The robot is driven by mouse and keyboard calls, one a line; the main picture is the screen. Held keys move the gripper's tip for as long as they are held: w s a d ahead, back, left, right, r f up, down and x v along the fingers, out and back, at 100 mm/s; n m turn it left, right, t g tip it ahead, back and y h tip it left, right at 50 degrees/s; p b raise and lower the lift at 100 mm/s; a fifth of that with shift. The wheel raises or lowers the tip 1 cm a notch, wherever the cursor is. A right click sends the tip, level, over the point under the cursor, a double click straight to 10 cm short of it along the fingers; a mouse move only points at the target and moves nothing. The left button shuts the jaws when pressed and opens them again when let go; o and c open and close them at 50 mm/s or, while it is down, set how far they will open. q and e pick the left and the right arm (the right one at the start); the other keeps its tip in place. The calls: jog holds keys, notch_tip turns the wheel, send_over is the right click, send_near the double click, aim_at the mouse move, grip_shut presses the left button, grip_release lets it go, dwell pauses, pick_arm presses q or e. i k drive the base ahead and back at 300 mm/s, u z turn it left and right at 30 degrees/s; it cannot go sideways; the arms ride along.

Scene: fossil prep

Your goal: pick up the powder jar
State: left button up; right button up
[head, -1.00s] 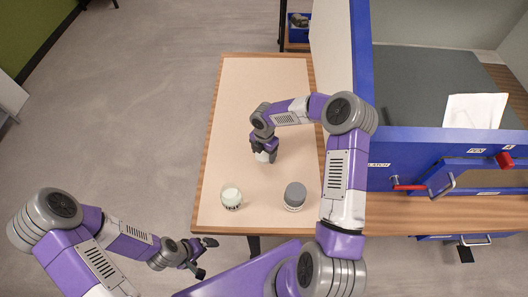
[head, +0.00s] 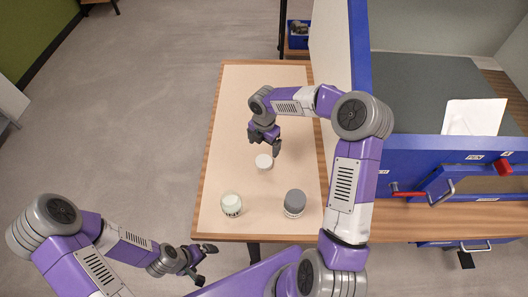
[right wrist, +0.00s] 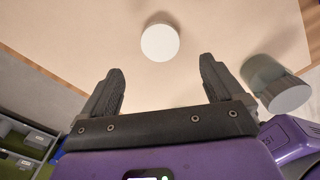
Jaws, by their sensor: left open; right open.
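Three jars stand on the table: a small white-topped one (head: 264,162), one with pale whitish-green contents (head: 231,205) at the front left, and a grey-lidded one (head: 294,203) at the front right. I cannot tell by label which is the powder jar. My right gripper (head: 264,138) is open and empty, just beyond the small white-topped jar and apart from it. In the right wrist view that round white top (right wrist: 160,42) shows ahead, between the lines of the open fingers (right wrist: 160,66). My left gripper (head: 204,264) is open and empty, off the table's front left corner.
The pale table top (head: 245,100) is bare behind my right gripper. A blue-edged partition (head: 358,50) stands along its right side. Another jar-like shape (right wrist: 280,88) is at the right in the right wrist view, near my arm.

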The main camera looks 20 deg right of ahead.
aim_at(231, 204)
jog(key=k, duration=1)
